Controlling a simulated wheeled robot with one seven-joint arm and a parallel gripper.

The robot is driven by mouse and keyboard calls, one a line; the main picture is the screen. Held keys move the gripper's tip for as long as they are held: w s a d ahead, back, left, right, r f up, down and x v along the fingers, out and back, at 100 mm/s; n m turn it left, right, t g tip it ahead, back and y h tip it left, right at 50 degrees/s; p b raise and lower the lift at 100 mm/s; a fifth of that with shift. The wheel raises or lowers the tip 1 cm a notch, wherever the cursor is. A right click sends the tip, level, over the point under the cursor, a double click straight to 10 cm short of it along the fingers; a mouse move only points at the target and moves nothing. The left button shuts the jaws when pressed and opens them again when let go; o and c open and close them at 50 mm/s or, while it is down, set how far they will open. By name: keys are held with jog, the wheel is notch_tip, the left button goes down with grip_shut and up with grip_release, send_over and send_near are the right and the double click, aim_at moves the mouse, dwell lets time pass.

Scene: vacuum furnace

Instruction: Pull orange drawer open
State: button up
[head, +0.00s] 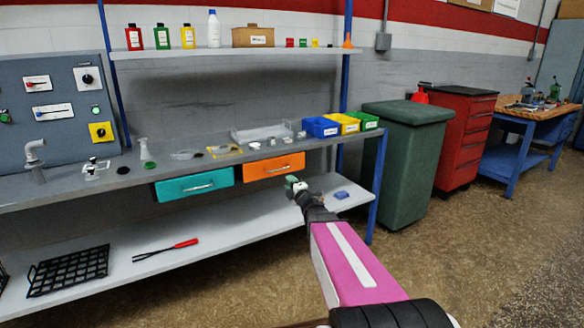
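The orange drawer (262,162) hangs under the grey workbench top, right of the teal drawer (192,194). It has a light bar handle (280,169) on its front. The drawer looks shut, with its front near the bench edge. My gripper (293,184) is just below and slightly right of the handle in the picture. I see no contact between them. The gripper is small here, and I cannot tell whether its fingers are open or shut.
The workbench (128,176) carries small parts and blue, yellow and green bins (321,127). Its lower shelf (215,232) holds a black rack (68,271) and a red-handled tool (166,250). A green bin (402,165) stands to the right. The right floor is clear.

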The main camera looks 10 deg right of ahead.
jog(key=x, duration=1.1)
jog(key=shift+d, duration=0.1)
jog(key=shift+r, duration=0.1)
grip_shut()
